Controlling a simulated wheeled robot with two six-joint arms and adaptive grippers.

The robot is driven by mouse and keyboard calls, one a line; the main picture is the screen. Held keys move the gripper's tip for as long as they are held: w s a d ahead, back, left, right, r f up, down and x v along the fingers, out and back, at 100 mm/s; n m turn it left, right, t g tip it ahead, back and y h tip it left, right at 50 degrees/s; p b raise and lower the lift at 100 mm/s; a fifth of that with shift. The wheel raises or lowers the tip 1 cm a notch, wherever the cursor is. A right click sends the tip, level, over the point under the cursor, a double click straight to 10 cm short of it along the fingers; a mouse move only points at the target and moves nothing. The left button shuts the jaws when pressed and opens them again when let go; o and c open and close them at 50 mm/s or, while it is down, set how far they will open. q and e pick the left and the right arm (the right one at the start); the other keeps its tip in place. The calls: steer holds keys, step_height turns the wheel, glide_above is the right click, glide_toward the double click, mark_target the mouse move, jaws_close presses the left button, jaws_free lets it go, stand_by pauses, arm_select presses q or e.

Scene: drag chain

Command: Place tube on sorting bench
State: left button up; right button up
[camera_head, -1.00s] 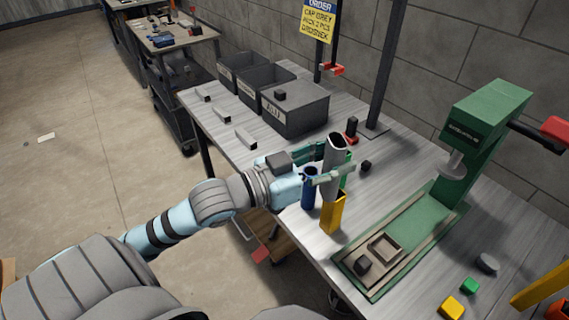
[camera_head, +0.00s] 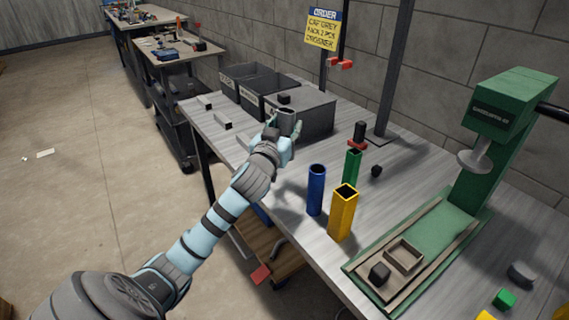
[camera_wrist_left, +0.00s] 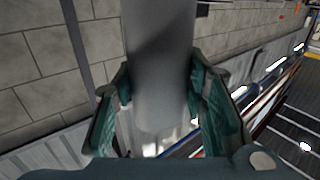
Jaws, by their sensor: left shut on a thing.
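My left gripper (camera_head: 284,132) is shut on a grey tube (camera_head: 287,117), held upright in front of the grey bins at the back left of the bench (camera_head: 408,165). In the left wrist view, the grey tube (camera_wrist_left: 160,65) stands between the two green fingers of my left gripper (camera_wrist_left: 163,105). I cannot tell whether its lower end touches the bench. A blue tube (camera_head: 316,190), a yellow square tube (camera_head: 343,213) and a green tube (camera_head: 352,167) stand upright on the bench. My right gripper is not in view.
The grey bins (camera_head: 307,119) stand by the wall, one with a small dark block on it. A dark post (camera_head: 388,80) rises at the back.

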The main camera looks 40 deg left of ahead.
arm_select(q)
step_height(320, 180, down, 8)
steer(key=b, duration=0.2)
steer(key=shift+f+b, duration=0.15)
steer(key=shift+b, duration=0.25)
steer(key=o, duration=1.3)
steer(key=shift+c, duration=0.2)
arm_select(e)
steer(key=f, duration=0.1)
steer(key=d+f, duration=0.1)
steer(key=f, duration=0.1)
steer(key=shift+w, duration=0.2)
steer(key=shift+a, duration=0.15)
arm_select(q)
steer(key=shift+s+d, duration=0.1)
steer(key=shift+s, duration=0.15)
steer(key=p+v, duration=0.1)
steer(key=v, duration=1)
steer(key=shift+s+d+p, duration=0.1)
steer(key=shift+s+p, duration=0.2)
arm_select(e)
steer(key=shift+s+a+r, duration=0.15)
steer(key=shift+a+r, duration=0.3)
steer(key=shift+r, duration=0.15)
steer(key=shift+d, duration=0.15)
